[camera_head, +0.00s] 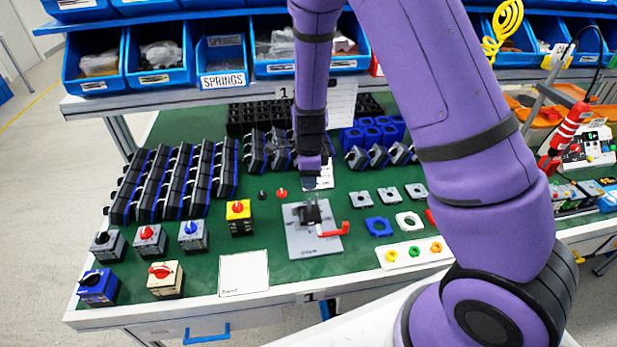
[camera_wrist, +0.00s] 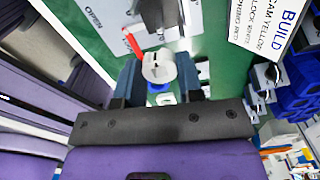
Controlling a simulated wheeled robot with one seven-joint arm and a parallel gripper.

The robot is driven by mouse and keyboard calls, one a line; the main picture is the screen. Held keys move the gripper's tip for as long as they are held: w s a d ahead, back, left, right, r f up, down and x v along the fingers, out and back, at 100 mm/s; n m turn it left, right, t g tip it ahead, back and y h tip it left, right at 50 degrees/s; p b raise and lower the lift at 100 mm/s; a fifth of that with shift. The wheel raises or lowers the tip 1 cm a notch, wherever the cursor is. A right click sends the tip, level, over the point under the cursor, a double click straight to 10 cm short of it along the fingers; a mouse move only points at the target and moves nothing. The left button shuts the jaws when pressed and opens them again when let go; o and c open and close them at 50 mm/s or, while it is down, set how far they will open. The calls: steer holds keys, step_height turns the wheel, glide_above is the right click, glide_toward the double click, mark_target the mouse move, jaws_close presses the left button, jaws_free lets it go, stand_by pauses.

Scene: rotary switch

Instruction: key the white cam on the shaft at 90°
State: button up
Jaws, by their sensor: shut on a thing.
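In the wrist view a small pale round piece with a dark slot, which looks like the white cam (camera_wrist: 158,66), sits between the two fingers of my gripper (camera_wrist: 160,80), which is shut on it. In the head view my gripper (camera_head: 311,172) hangs behind the grey switch plate (camera_head: 300,242); the cam is not clear there. A dark upright part (camera_head: 311,210), probably holding the shaft, stands on the plate; the shaft itself cannot be made out. A red lever (camera_head: 333,230) lies at the plate's right. The wrist view shows the plate (camera_wrist: 105,28) ahead, apart from the cam.
Blue (camera_head: 379,226) and white (camera_head: 409,221) square frames lie to the right, near a white tray (camera_head: 400,258) with coloured rings. Finished-looking switches, including a yellow one (camera_head: 239,218), stand at left. Racks of black parts (camera_head: 175,182) fill the back left.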

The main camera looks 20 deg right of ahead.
steer(key=shift+f, duration=0.1)
steer(key=shift+f, duration=2.35)
steer(key=shift+f, duration=1.1)
steer(key=o, duration=1)
steer(key=shift+c, duration=0.2)
